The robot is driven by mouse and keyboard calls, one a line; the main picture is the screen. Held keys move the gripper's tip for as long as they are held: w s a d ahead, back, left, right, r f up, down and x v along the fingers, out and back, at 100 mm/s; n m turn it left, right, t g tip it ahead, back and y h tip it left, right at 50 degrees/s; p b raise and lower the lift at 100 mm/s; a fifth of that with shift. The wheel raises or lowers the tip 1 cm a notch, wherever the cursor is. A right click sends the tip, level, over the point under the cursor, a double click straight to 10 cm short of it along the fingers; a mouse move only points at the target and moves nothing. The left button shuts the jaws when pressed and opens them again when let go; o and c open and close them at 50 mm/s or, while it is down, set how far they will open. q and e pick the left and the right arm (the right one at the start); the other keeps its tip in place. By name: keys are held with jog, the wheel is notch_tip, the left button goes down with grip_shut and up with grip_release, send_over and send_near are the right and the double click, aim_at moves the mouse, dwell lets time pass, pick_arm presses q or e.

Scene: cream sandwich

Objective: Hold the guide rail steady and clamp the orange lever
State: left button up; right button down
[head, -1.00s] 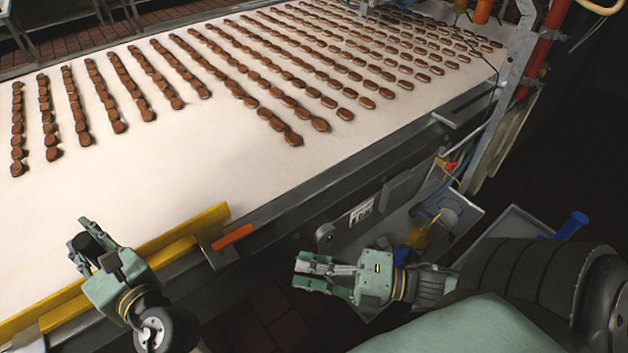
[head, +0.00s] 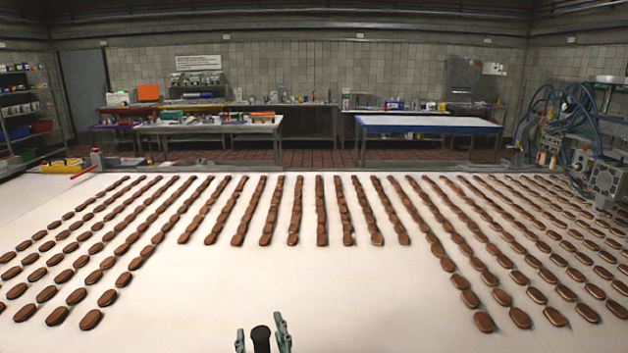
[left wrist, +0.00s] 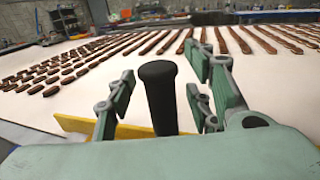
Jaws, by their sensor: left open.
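My left gripper (head: 261,327) is at the bottom edge of the head view, over the near side of the belt, with its fingers spread apart. A black, round-topped cylinder (left wrist: 160,98) stands between its fingers in the left wrist view; I cannot tell whether the fingers touch it. The yellow guide rail (left wrist: 76,123) shows partly behind the left fingers, at the belt's near edge; my gripper hides the rest. The near orange lever is out of view. Across the belt, a similar red-orange lever (head: 84,173) lies beside a yellow bar (head: 62,165). My right gripper is out of view.
The white belt (head: 230,285) carries long rows of brown biscuits (head: 321,215), with a bare strip along the near middle. Blue hoses and grey machine boxes (head: 608,180) stand at the right. Worktables (head: 430,124) and a shelf (head: 20,105) stand beyond the belt.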

pick_arm(q)
jog(key=shift+p+v, duration=0.65)
jog(key=shift+v, duration=1.7)
jog(key=v, duration=0.4)
jog(key=shift+s+p, duration=0.2)
jog(key=shift+p, duration=0.2)
jog(key=shift+o, duration=0.2)
jog(key=o, duration=0.5)
jog(key=shift+o, duration=0.2)
